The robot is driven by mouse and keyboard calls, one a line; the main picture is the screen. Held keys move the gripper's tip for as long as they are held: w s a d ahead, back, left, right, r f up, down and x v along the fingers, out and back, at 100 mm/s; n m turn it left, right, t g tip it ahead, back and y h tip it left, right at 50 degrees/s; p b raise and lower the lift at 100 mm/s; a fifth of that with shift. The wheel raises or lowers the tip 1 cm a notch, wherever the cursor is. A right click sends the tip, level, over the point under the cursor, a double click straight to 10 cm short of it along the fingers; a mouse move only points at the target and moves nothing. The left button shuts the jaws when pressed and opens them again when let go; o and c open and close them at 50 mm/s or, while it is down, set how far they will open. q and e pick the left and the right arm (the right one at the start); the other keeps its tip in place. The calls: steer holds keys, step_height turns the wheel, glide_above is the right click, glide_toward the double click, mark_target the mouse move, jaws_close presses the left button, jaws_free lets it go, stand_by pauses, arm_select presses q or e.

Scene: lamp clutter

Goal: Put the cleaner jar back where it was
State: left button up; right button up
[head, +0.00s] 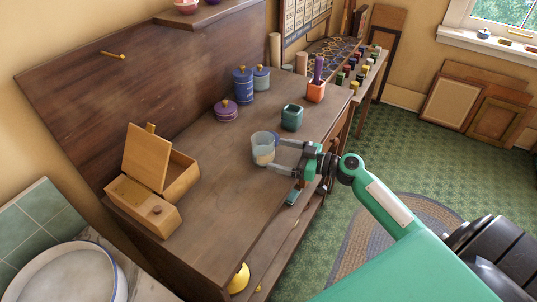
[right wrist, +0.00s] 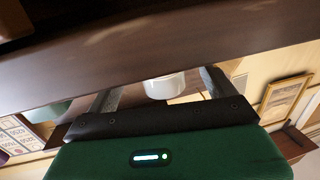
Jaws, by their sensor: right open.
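A pale, see-through jar (head: 262,144) with something yellowish low inside stands upright on the wooden desk (head: 215,180); it looks like the cleaner jar. My right gripper (head: 273,154) is open at the jar's right side, its fingers spread toward the jar at desk height. In the right wrist view the white jar (right wrist: 165,87) shows between the two spread fingers. I cannot tell whether either finger touches it. My left gripper is not in view.
A dark teal pot (head: 291,119) stands behind the jar, and an orange holder (head: 316,92) farther back. A purple lidded pot (head: 226,112) and blue canisters (head: 243,85) stand near the back panel. An open wooden box (head: 160,170) is at left. The desk's front middle is clear.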

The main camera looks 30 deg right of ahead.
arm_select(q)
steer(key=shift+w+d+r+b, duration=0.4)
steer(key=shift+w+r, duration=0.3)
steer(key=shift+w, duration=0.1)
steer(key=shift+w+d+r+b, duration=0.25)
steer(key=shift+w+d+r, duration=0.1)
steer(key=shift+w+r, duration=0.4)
arm_select(e)
steer(key=v, duration=0.6)
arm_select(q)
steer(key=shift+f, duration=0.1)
arm_select(e)
steer(key=shift+d, duration=0.1)
